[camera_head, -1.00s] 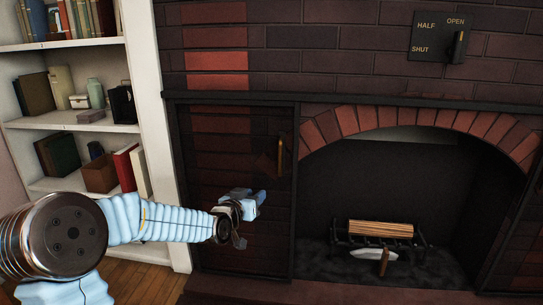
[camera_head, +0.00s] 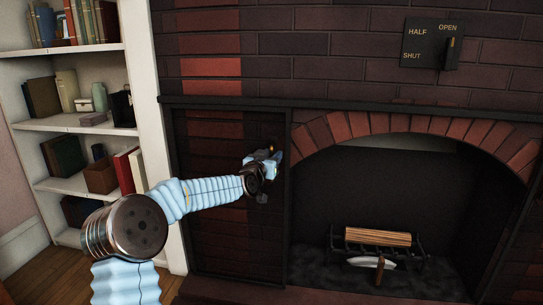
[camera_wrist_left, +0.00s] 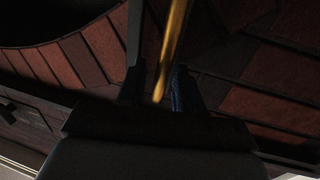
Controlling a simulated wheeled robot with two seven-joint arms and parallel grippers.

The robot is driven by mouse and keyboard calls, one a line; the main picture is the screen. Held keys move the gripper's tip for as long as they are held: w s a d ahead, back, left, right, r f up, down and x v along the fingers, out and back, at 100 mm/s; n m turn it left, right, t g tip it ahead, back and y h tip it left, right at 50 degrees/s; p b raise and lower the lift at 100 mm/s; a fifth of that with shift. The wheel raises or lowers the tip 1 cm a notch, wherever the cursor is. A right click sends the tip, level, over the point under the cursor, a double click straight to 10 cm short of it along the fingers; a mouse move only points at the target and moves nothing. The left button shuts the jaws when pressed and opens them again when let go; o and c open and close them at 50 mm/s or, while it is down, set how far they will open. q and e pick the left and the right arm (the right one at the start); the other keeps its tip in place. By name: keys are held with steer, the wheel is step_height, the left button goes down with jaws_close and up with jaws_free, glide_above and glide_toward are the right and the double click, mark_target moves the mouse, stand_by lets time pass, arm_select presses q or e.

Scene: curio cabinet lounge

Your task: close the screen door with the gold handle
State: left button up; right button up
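The screen door (camera_head: 222,245) is a dark framed mesh panel in front of the bricks, left of the fireplace opening. The fireplace mouth is uncovered. Its gold handle (camera_head: 271,147) is an upright bar near the door's right edge, partly hidden by my left gripper (camera_head: 268,160). In the left wrist view the gold handle (camera_wrist_left: 174,38) runs down between the two fingers of my left gripper (camera_wrist_left: 157,82). A gap shows on the handle's left side; it lies close to the right finger. The fingers look apart. My right gripper is out of view.
The fireplace opening (camera_head: 350,190) holds a grate with logs (camera_head: 378,237). A lever plate (camera_head: 418,58) marked HALF, OPEN and SHUT is on the bricks above. A white bookshelf (camera_head: 149,110) stands at the left, close to my left arm.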

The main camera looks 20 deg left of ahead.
arm_select(q)
steer(key=shift+w, duration=0.15)
steer(key=shift+c, duration=0.4)
jaws_close()
steer(key=shift+d, duration=0.1)
